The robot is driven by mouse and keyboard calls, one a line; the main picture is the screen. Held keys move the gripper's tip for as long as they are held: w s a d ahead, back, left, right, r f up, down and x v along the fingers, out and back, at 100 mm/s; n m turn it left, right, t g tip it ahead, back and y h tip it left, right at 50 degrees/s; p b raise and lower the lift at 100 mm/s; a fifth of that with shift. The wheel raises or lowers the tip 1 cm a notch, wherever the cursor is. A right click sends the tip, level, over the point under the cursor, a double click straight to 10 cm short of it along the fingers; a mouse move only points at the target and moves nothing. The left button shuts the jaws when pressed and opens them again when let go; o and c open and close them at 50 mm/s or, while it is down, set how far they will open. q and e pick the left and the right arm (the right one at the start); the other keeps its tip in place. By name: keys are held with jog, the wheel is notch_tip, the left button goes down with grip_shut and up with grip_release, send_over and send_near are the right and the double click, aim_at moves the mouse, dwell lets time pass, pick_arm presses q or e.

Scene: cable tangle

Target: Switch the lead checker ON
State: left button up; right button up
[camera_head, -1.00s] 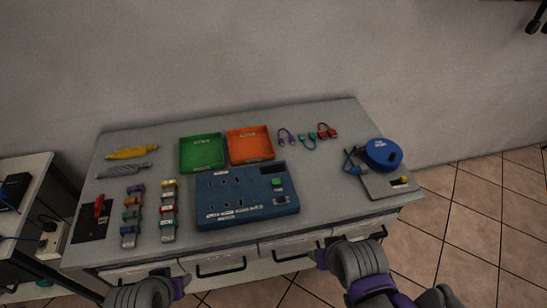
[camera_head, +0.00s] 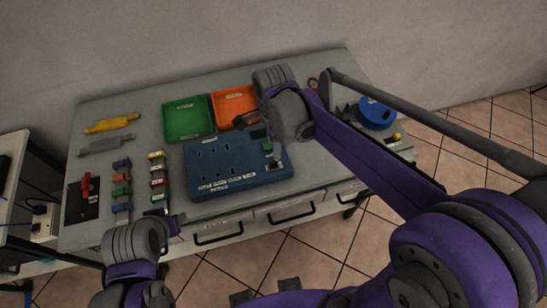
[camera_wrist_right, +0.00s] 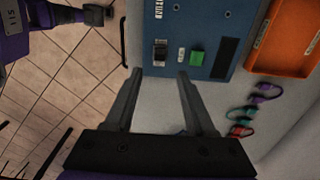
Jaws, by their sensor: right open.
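The lead checker is a blue panel (camera_head: 220,183) lying flat on the grey workbench. At its right end are a green button (camera_wrist_right: 196,57), a black rocker-like switch (camera_wrist_right: 160,52) and a dark display strip (camera_wrist_right: 225,58). My left gripper (camera_head: 174,225) hangs near the bench's front edge.
A green tray (camera_head: 190,136) and an orange tray (camera_head: 216,109) stand behind the checker. Several coloured connectors (camera_head: 157,182) lie left of it, with a red-handled switch (camera_head: 87,188). A blue reel (camera_head: 375,113) is at the right. Coloured leads (camera_wrist_right: 246,112) lie close by.

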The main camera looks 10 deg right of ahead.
aim_at(274, 164)
notch_tip(274, 164, down, 9)
jog(key=shift+r+b, duration=0.15)
jog(key=shift+b, duration=0.15)
grip_shut()
dwell(0.3)
